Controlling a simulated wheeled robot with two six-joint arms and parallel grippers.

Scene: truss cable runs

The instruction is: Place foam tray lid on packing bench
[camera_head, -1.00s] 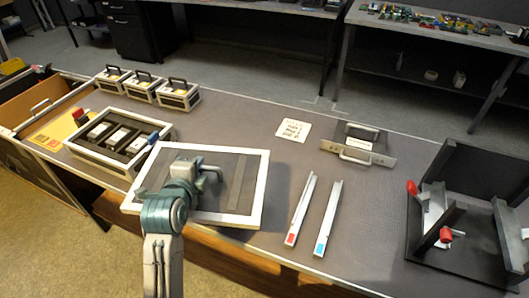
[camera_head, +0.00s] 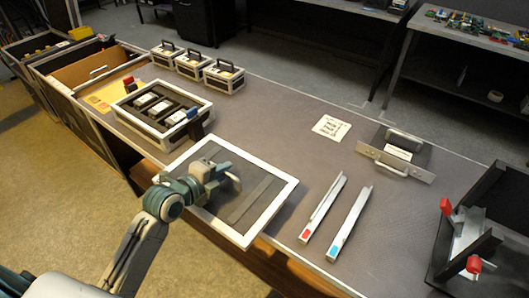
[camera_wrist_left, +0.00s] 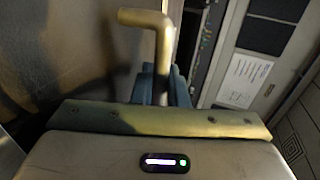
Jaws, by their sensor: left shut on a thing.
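The foam tray lid (camera_head: 262,218) is a dark grey panel with a white frame and darker strips. In the head view it lies roughly level at the bench's front edge and partly overhangs it; whether it touches the bench top is unclear. My left gripper (camera_head: 222,180) is over the lid's middle, shut on its handle. The wrist view shows the bent metal handle (camera_wrist_left: 150,20) rising from between blue fingers (camera_wrist_left: 173,88). The packing bench (camera_head: 285,125) has a grey top. The foam tray (camera_head: 128,122), with dark foam and several items, stands behind the lid. My right gripper is out of view.
Two pale rails (camera_head: 349,222) with red and blue ends lie right of the lid. A white card (camera_head: 331,127), a metal handled piece (camera_head: 395,162) and a dark fixture (camera_head: 470,240) with red clamps are farther right. Three small cases (camera_head: 224,76) stand at the back.

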